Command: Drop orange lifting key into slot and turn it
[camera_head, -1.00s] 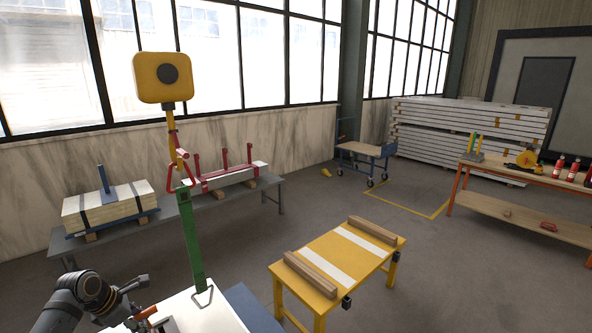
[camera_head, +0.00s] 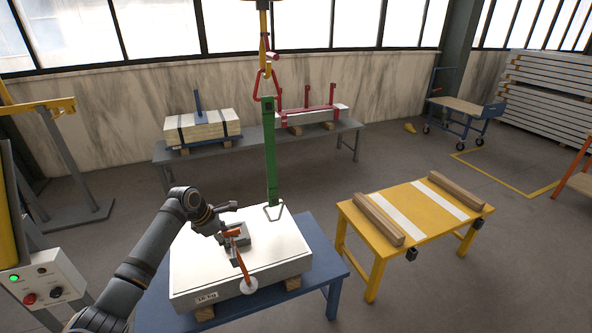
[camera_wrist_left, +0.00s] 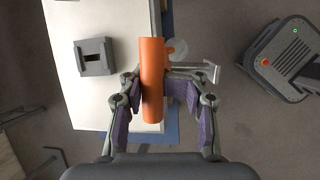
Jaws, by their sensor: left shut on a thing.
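The orange lifting key (camera_wrist_left: 152,85) is between the purple-padded fingers of my left gripper (camera_wrist_left: 155,100), which is shut on its handle. Its grey stem with a crossbar end (camera_wrist_left: 212,72) points right in the left wrist view. In the head view, the key's orange part (camera_head: 241,265) reaches down toward a pale disc (camera_head: 248,287) by the panel's front edge. My left gripper (camera_head: 232,233) is over the white panel (camera_head: 200,262). A grey block with a dark slot (camera_wrist_left: 95,57) sits on the panel, apart from the key. My right gripper is not in view.
The panel rests on wooden blocks on a blue table (camera_head: 325,270). A yellow table (camera_head: 415,210) stands right. A control box (camera_head: 40,285) is at left.

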